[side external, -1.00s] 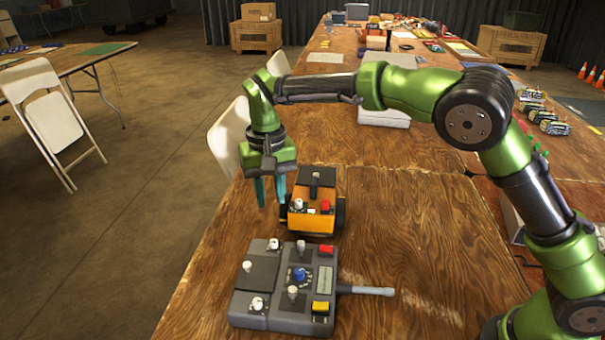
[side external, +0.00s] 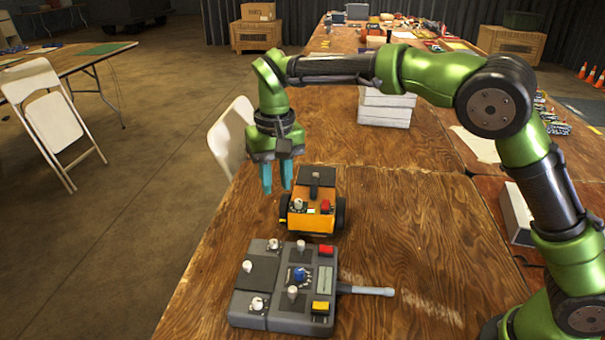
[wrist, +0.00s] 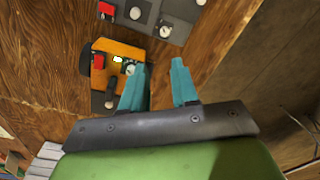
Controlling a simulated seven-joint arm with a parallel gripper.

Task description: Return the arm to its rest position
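My green arm carries my gripper (side external: 277,178) above the wooden table, just left of and behind the orange device (side external: 312,216). The two teal fingers point down and stand apart with nothing between them; the gap also shows in the wrist view (wrist: 160,82). The orange device has a black top, wheels, a red button and a knob, and it also shows in the wrist view (wrist: 120,50). The dark grey control box (side external: 262,312) with knobs, a red button and a yellow button lies in front of it, clear of my gripper.
A grey handle or rod (side external: 365,291) sticks out to the right of the control box. A white stack (side external: 385,107) stands behind on the table. A white folding chair (side external: 232,138) is close to the table's left edge. The table right of the orange device is clear.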

